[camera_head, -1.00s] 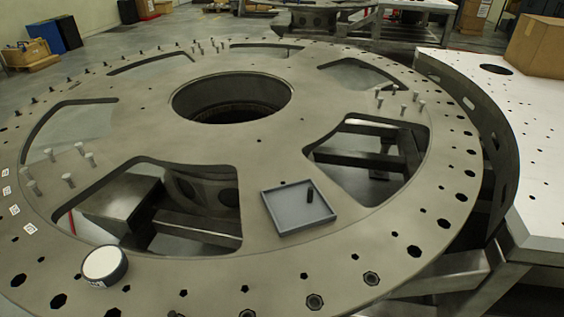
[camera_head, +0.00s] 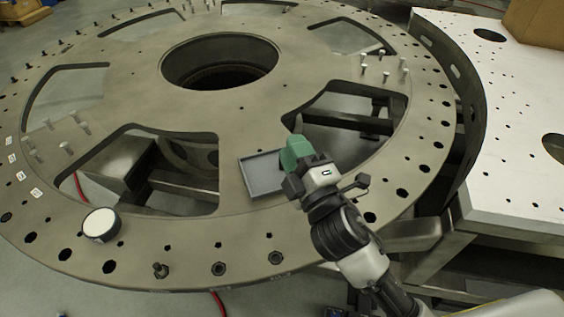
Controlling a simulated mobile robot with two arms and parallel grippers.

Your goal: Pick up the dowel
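My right gripper (camera_head: 294,150) reaches in from the lower right, with green parts at its front end. It is over the right part of a shallow grey square tray (camera_head: 258,177) on the turret plate. The dowel, a small dark upright peg in the tray in the earlier view, is not visible now; the gripper covers that part of the tray. The gripper's fingertips are hidden, so I cannot tell whether it is open or holds anything. My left gripper is not in view.
The turret plate (camera_head: 130,100) has large cutouts and a round central hole. A white-topped round container (camera_head: 100,224) sits at its front left. Upright bolts (camera_head: 387,68) stand near the right rim. A white perforated table (camera_head: 510,120) is at the right.

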